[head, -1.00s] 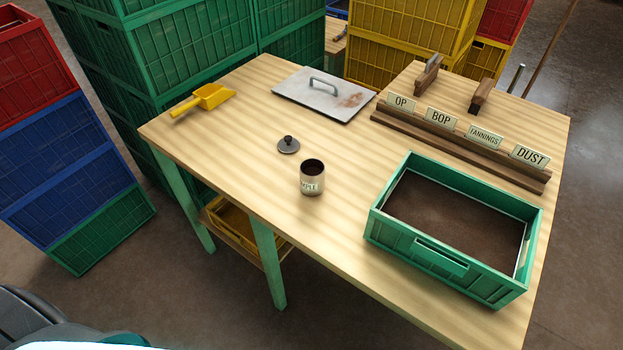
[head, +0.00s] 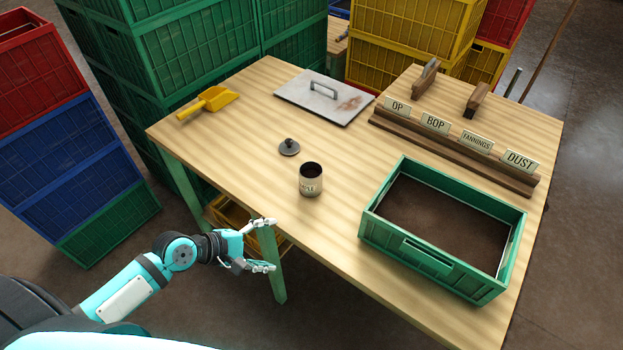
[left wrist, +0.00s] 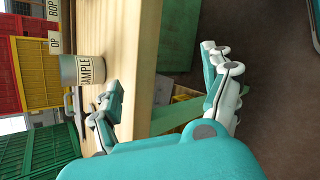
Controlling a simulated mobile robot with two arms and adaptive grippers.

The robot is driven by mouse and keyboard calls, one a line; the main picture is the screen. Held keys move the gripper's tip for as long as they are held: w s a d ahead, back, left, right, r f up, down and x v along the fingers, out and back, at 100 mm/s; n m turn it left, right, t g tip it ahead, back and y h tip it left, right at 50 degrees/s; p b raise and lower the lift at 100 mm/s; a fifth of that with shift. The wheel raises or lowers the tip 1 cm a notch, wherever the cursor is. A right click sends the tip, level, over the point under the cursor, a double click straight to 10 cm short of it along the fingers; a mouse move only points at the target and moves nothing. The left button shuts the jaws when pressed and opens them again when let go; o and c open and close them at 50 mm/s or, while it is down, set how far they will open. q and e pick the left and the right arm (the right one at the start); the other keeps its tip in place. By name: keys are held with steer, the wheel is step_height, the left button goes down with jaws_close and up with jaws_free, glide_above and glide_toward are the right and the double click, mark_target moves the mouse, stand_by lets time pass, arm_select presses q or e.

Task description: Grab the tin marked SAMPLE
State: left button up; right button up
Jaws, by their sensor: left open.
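The tin marked SAMPLE (head: 311,180) stands upright and open-topped on the wooden table, with dark contents. Its label also reads in the left wrist view (left wrist: 84,70), where the picture is turned sideways. A dark round lid with a knob (head: 289,147) lies on the table just behind and left of the tin. My left gripper (head: 268,245) is open and empty, in front of the table's near edge, short of the tin and lower left of it. In the left wrist view its fingers (left wrist: 165,88) are spread apart. My right gripper is not in view.
A green crate of dark material (head: 432,262) stands on the table right of the tin. A yellow scoop (head: 208,102), a metal plate with a handle (head: 310,98) and a wooden rack of signs (head: 455,150) lie farther back. Table wood around the tin is clear.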

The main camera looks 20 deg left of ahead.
mark_target(301, 183)
arm_select(q)
steer(key=w+a+r+n+t+h, duration=0.1)
steer(key=w+a+r+n+t, duration=0.15)
steer(key=r+n, duration=0.3)
steer(key=w+a+r+n+t, duration=0.1)
steer(key=w+a+r+n, duration=0.25)
steer(key=n, duration=0.25)
steer(key=shift+g, duration=0.25)
steer(key=x, duration=0.4)
steer(key=p+x, duration=0.1)
steer(key=x, duration=0.3)
steer(key=r+x, duration=0.1)
steer(key=x, duration=0.3)
steer(key=shift+w+d+f, duration=0.2)
steer(key=shift+w+d, duration=0.1)
steer(key=shift+d, duration=0.15)
steer(key=shift+s+d+x, duration=0.1)
steer(key=shift+x, duration=1.25)
steer(key=shift+s+d+x, duration=0.15)
steer(key=shift+x, duration=1.2)
steer(key=shift+s+f, duration=0.1)
steer(key=shift+c, duration=0.6)
steer(key=c, duration=1.2)
